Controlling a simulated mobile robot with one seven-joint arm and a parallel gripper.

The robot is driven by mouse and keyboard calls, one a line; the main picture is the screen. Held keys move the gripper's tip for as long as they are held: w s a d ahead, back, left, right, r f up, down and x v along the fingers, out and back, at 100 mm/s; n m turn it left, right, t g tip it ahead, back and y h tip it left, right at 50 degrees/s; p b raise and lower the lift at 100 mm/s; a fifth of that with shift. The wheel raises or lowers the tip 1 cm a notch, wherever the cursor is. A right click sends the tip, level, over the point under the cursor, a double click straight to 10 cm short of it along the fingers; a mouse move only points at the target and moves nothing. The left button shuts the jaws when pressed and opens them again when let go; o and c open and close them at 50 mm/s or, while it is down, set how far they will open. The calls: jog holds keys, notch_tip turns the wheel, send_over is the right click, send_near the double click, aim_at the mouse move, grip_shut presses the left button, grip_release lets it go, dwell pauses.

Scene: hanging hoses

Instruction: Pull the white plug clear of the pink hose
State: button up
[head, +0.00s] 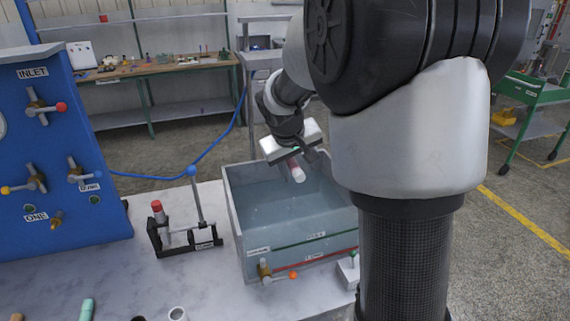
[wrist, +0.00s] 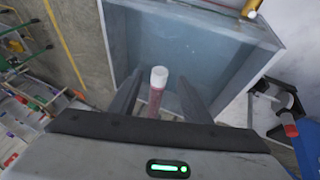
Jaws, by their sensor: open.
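The pink hose (wrist: 155,103) shows as a short end between the fingers of my gripper (wrist: 158,98) in the wrist view. The white plug (wrist: 159,77) sits on the end of that hose and points out past the fingers. In the head view the white plug (head: 298,174) hangs angled down above the tank, with a bit of pink hose (head: 292,163) behind it. My gripper (head: 302,160) is open around the hose, with a gap showing on both sides in the wrist view. The rest of the hose is hidden by my gripper and arm.
A grey water tank (head: 240,215) lies below my gripper on the white table (head: 170,270). A black stand (head: 185,238) with a red-topped piece and a blue-knobbed lever is left of it. A blue valve panel (head: 60,150) stands at far left. A small valve (head: 265,270) fronts the tank.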

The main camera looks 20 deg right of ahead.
aim_at(299, 174)
jog(key=shift+x, duration=1.5)
grip_shut()
jog(key=shift+s+b, duration=0.35)
jog(key=shift+s, duration=0.3)
jog(key=shift+s+b, duration=0.9)
jog(key=shift+s, duration=1.35)
jog(key=shift+r, duration=0.15)
jog(key=shift+s+r+p, duration=0.65)
jog(key=shift+s+r, duration=0.75)
jog(key=shift+s, duration=0.1)
